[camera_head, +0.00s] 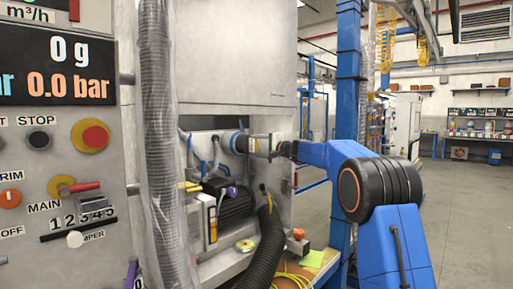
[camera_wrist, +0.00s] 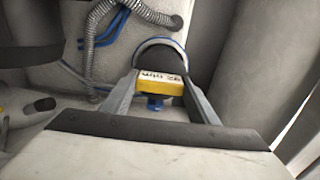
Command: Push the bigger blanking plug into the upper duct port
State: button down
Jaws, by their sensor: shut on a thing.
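My gripper (camera_wrist: 160,92) has a grey finger on each side of a yellow block with a white printed label (camera_wrist: 161,86), which I take to be the handle of the bigger blanking plug. A small blue knob (camera_wrist: 155,102) shows at the block's near side. Just beyond it is a round grey face with a blue rim (camera_wrist: 161,42), against the pale wall of the recess. In the head view, my gripper (camera_head: 250,144) reaches left into the cabinet recess, and a blue-rimmed round end (camera_head: 236,141) shows at its tip. The upper duct port's opening is hidden; I cannot tell how deep the plug sits.
A grey ribbed conduit (camera_wrist: 148,13) and blue cables (camera_wrist: 116,22) run beside the rim. A tall ribbed hose (camera_head: 158,150) stands in front of the recess's left side. Below are a black motor (camera_head: 236,205), a black hose (camera_head: 268,245) and yellow cable (camera_head: 290,275).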

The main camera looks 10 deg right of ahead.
jog(key=shift+x, duration=4.45)
jog(key=c, duration=0.6)
grip_release()
jog(key=v, duration=1.7)
jog(key=shift+s+d, duration=0.1)
jog(key=shift+s, duration=0.05)
